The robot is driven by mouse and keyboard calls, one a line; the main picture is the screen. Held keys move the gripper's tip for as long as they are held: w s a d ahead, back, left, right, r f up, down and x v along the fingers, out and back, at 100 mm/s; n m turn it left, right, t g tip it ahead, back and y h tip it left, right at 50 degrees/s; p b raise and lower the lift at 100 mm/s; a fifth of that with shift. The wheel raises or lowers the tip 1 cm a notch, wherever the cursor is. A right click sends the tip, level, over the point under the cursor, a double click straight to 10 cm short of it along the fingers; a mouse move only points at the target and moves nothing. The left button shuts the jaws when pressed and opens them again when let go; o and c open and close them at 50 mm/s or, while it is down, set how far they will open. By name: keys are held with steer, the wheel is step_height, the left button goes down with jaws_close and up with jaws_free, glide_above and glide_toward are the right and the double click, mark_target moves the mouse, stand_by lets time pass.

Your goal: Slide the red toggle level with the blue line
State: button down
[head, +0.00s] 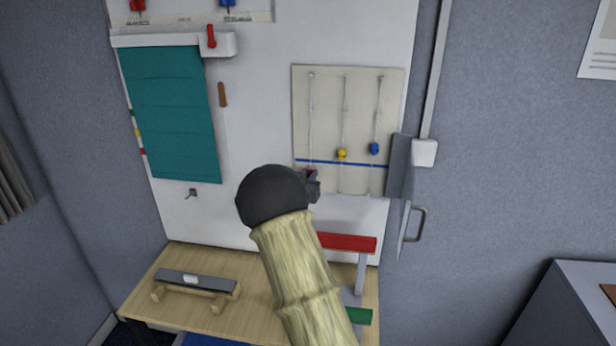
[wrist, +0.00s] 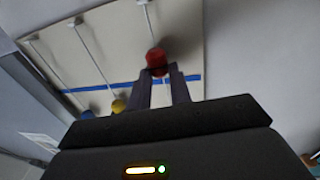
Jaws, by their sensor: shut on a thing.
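The red toggle (wrist: 156,57) is between my gripper's fingertips (wrist: 162,71) in the wrist view, and the gripper is shut on it. In the head view the red toggle (head: 310,172) is a small red patch, mostly hidden by my gripper (head: 313,184). The blue line (head: 345,164) crosses the pale cord board (head: 328,118). It also shows in the wrist view (wrist: 194,78), partly behind the fingers. The red toggle sits on the left cord, a little below the blue line in the head view.
A yellow toggle (head: 342,154) and a blue toggle (head: 374,148) hang on the other cords, just above the line. A grey door panel with a handle (head: 415,224) stands right of the board. Below are a red shelf (head: 346,243) and a wooden bench (head: 166,262).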

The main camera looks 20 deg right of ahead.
mark_target(312, 158)
step_height(312, 158, up, 4)
steer(key=shift+p, duration=0.7)
steer(key=c, duration=1.3)
jaws_free()
steer(key=shift+f, duration=0.1)
steer(key=shift+o, duration=0.2)
steer(key=b+v, duration=0.4)
steer(key=v, duration=1.3)
steer(key=shift+a+b, duration=0.2)
steer(key=shift+b, duration=0.15)
